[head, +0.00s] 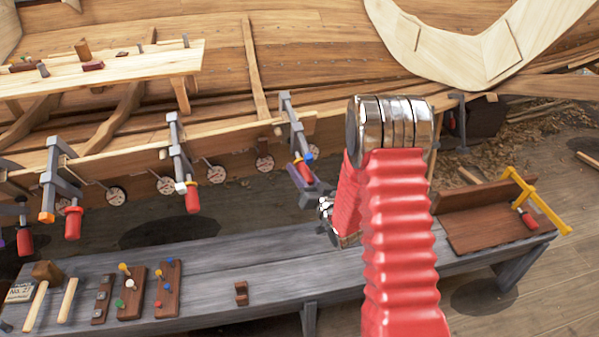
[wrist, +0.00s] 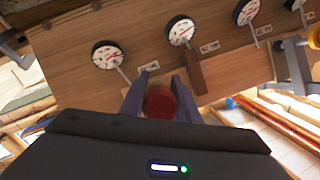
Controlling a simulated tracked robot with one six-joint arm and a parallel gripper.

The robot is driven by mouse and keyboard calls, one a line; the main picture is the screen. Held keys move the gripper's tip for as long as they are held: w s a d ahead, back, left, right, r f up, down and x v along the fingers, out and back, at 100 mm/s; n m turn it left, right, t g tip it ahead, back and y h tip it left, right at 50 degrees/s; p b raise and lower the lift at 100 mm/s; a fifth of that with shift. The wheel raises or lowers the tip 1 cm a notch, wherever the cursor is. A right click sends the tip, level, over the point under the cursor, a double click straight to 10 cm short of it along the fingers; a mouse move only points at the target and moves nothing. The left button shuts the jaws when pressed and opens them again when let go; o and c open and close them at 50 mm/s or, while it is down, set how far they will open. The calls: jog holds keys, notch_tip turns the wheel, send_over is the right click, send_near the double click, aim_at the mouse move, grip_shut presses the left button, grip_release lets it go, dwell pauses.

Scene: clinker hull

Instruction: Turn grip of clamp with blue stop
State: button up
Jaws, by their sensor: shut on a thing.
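The clamp with the blue stop (head: 292,125) hangs on the plank edge at the middle of the head view. It has a grey frame, a blue stop (head: 309,155) and a red grip (head: 303,171) at its lower end. My gripper (head: 308,182) reaches this grip from below and is shut on it. In the wrist view the red grip (wrist: 160,102) shows end-on between the two dark fingers of my gripper (wrist: 161,98). The blue stop is not visible in the wrist view. My red arm covers the area right of the clamp.
Similar clamps hang to the left, one with an orange stop (head: 47,217), another with a pale stop (head: 180,187). Round dial gauges (head: 215,174) hang along the plank. Below is a grey bench (head: 215,265) with mallets (head: 47,272), peg boards (head: 168,290) and a brown tray (head: 480,232).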

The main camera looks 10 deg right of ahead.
jog(key=shift+m+y, duration=0.3)
jog(key=o, duration=1)
jog(key=shift+o, duration=0.2)
jog(key=shift+s, duration=0.15)
jog(key=v, duration=1.3)
jog(key=shift+s, duration=0.25)
jog(key=shift+d+f, duration=0.1)
